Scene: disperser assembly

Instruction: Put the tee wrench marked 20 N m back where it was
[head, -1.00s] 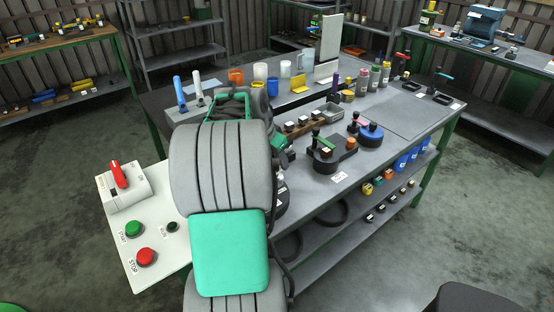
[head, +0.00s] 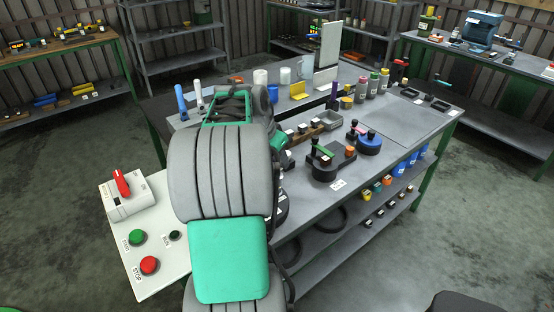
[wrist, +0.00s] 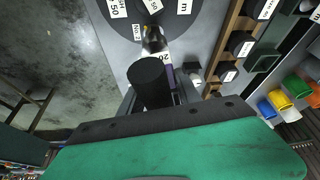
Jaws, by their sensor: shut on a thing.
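My gripper (wrist: 158,98) shows in the wrist view, shut on the tee wrench marked 20 (wrist: 160,62). A thick black cylindrical part stands toward the camera, with a pale label reading 20 and a dark purple strip behind it. The wrench's far end overlaps the edge of a black round base (wrist: 185,22) with white number labels; I cannot tell whether they touch. In the head view my own arm hides the gripper and the held wrench.
A wooden rack with labelled black pieces (wrist: 238,42) runs along the right of the wrist view. In the head view, black turntable-like bases (head: 333,163) and bottles (head: 373,82) stand on the bench (head: 395,118).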

